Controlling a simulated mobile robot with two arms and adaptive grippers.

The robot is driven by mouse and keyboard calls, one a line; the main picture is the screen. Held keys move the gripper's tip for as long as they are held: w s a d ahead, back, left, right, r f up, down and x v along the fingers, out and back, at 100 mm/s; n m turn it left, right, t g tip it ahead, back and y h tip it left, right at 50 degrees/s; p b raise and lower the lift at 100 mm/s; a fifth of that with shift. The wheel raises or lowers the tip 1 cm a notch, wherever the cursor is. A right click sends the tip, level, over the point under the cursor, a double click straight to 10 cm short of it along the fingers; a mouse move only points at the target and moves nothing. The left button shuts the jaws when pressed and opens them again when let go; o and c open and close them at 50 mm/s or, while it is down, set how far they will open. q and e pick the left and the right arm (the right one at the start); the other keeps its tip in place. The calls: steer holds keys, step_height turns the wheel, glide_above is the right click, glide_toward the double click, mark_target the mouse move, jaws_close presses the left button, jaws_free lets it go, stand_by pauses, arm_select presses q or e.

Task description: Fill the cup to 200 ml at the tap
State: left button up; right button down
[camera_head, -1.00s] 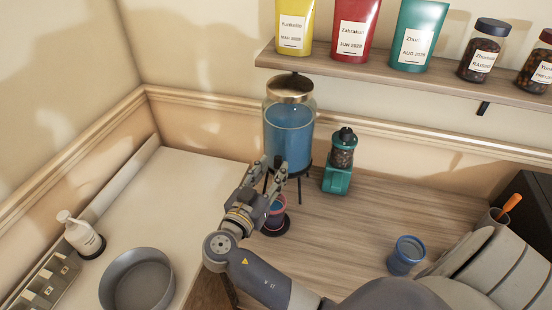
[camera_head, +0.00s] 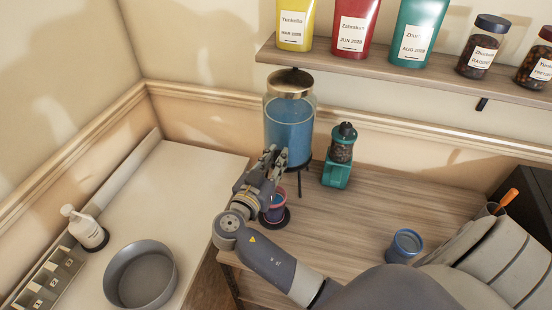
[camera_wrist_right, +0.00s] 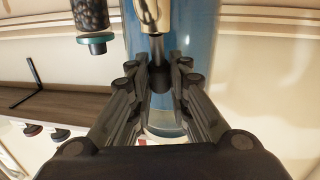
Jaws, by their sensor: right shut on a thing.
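A glass drink dispenser (camera_head: 289,120) with blue liquid and a coppery lid stands on a dark stand against the back wall. My right gripper (camera_head: 273,160) is at its lower front, and its fingers hide the tap in the head view. In the right wrist view the gripper (camera_wrist_right: 160,82) is shut on the dark tap handle (camera_wrist_right: 160,76), below a shiny metal part. A blue cup with a reddish band (camera_head: 276,208) stands below the gripper on a dark round base, partly hidden by my wrist. Its liquid level cannot be read. My left gripper is out of view.
A second blue cup (camera_head: 405,244) stands further right on the wooden counter (camera_head: 350,220). A teal grinder (camera_head: 339,160) stands right of the dispenser. A shelf (camera_head: 390,75) with bags and jars hangs above. A grey bowl (camera_head: 141,275) and soap bottle (camera_head: 86,229) are left.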

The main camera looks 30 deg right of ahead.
steer(key=shift+w+d+r+g+y+p, duration=0.25)
steer(key=shift+g+y+p, duration=0.3)
steer(key=shift+g+y, duration=0.05)
steer(key=shift+w+d+f+y+p, duration=0.2)
steer(key=shift+f+y+p, duration=0.1)
steer(key=shift+y, duration=0.2)
steer(key=c, duration=1.5)
jaws_free()
steer(key=shift+s+a, duration=0.1)
steer(key=v, duration=0.7)
steer(key=shift+a+r, duration=0.15)
